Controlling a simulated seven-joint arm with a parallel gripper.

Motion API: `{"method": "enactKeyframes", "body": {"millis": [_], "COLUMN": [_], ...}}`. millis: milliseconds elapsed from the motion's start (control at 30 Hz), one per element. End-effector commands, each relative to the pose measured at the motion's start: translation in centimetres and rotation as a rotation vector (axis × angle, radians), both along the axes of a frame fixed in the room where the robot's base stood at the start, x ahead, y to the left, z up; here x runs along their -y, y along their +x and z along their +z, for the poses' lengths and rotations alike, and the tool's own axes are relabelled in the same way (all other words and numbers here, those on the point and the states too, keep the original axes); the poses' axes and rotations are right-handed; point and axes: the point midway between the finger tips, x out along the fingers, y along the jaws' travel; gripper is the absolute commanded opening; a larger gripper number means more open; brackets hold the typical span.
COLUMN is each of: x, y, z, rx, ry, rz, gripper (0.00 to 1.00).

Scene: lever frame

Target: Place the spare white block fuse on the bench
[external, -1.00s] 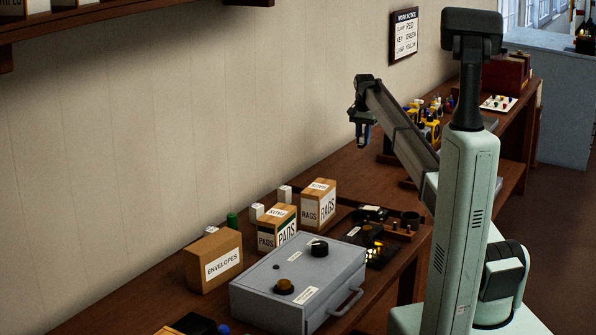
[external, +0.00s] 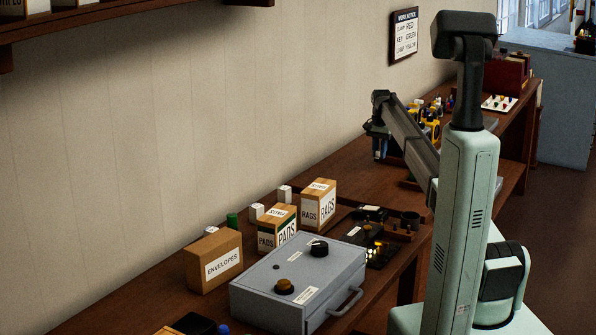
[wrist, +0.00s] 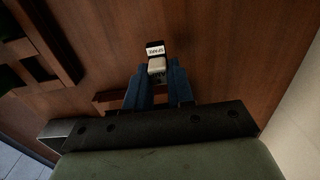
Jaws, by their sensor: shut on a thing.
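My gripper (wrist: 158,88) has blue fingers and is shut on a small white block (wrist: 157,66), which I take to be the block fuse. The block shows between the fingertips in the wrist view, over brown wood. Just beyond it is a small black piece with a white lettered label (wrist: 155,50); I cannot tell whether it touches the block. In the external view my gripper (external: 379,146) is low over the far part of the bench (external: 130,292). The block cannot be made out there, and the gap beneath it is unclear.
A wooden frame (wrist: 42,52) lies at upper left in the wrist view, and a wooden strip (wrist: 112,101) runs behind the fingers. Yellow and black items (external: 433,122) stand right of my gripper. A grey control box (external: 300,282) and cartons (external: 213,262) stand nearer.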

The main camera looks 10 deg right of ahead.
Motion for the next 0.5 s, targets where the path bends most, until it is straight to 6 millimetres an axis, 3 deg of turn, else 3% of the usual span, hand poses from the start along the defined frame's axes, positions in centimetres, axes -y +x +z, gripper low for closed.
{"method": "enactKeyframes", "body": {"millis": [233, 500], "x": [0.0, 0.0], "y": [0.0, 0.0], "z": [-2.9, -3.1], "rx": [-0.001, 0.0], "ry": [0.0, 0.0], "rz": [0.0, 0.0], "gripper": [0.0, 0.0]}}
